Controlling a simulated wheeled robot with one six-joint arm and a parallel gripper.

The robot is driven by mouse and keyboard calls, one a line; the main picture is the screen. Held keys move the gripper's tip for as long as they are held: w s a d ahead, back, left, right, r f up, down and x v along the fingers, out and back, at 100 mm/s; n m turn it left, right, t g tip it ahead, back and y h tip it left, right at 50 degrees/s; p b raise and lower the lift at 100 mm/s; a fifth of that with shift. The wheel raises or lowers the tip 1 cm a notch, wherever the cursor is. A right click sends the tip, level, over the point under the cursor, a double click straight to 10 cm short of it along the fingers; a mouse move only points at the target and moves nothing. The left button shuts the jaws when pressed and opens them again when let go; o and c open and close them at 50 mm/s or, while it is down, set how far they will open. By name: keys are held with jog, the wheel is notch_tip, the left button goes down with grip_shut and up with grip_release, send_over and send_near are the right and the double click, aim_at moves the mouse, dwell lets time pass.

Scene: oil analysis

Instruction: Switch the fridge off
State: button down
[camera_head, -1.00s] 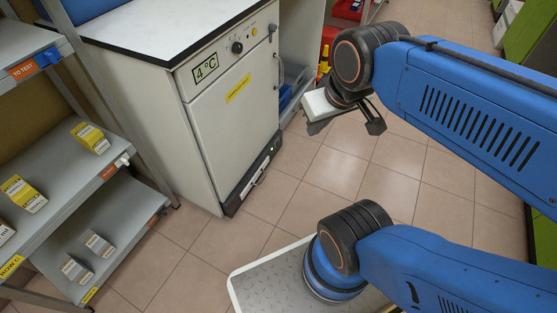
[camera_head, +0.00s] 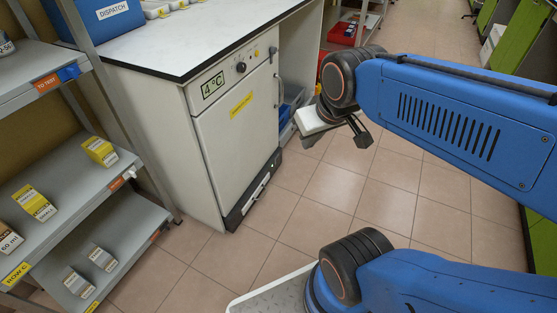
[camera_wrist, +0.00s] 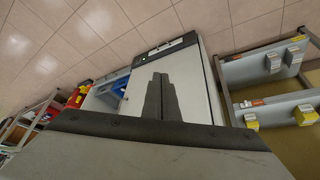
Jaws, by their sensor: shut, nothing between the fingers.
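The fridge (camera_head: 228,135) is a white cabinet under the counter, door closed. Its top panel has a "4 °C" display (camera_head: 213,86), a black knob (camera_head: 240,67) and a small yellow spot (camera_head: 256,53). A dark strip (camera_head: 235,216) at its foot carries a small green light (camera_head: 272,165) and a pale bar. In the wrist view the fridge (camera_wrist: 196,82) lies beyond the fingers. My gripper (camera_wrist: 160,82) is shut and empty. In the head view it is to the right of the fridge, apart from it, with its fingertips not clear.
A shelf rack (camera_head: 60,185) with small boxes stands left of the fridge. The white counter (camera_head: 190,42) lies above it, with a blue "DISPATCH" box (camera_head: 105,22). Open shelving with blue bins (camera_head: 288,108) is at its right. The tiled floor (camera_head: 320,195) in front is clear.

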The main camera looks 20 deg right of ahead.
jog(key=w+d+f+n+t+h, duration=0.1)
jog(key=w+d+f, duration=0.25)
jog(key=w, duration=1.05)
jog(key=w+d+f+t, duration=0.2)
jog(key=w+d+f, duration=0.15)
jog(key=w, duration=1.05)
jog(key=w+d+f+n+t, duration=0.1)
jog(key=w+d+f, duration=0.4)
jog(key=w+f, duration=0.3)
jog(key=w+d+f+n+t, duration=0.1)
jog(key=w+d+f, duration=0.3)
jog(key=w+f, duration=0.45)
jog(key=w+d+f+t, duration=0.1)
jog(key=w+d+f, duration=0.2)
jog(key=f, duration=0.7)
jog(key=w+d+f+t, duration=0.2)
jog(key=w+d+f, duration=0.15)
jog(key=f, duration=0.75)
jog(key=s+f+t, duration=0.1)
jog(key=s+f, duration=0.3)
jog(key=f, duration=0.7)
jog(key=s+d+f+t, duration=0.1)
jog(key=s+f, duration=0.3)
jog(key=f, duration=0.7)
jog(key=shift+s+d+n, duration=0.15)
jog(key=shift+d+n, duration=0.15)
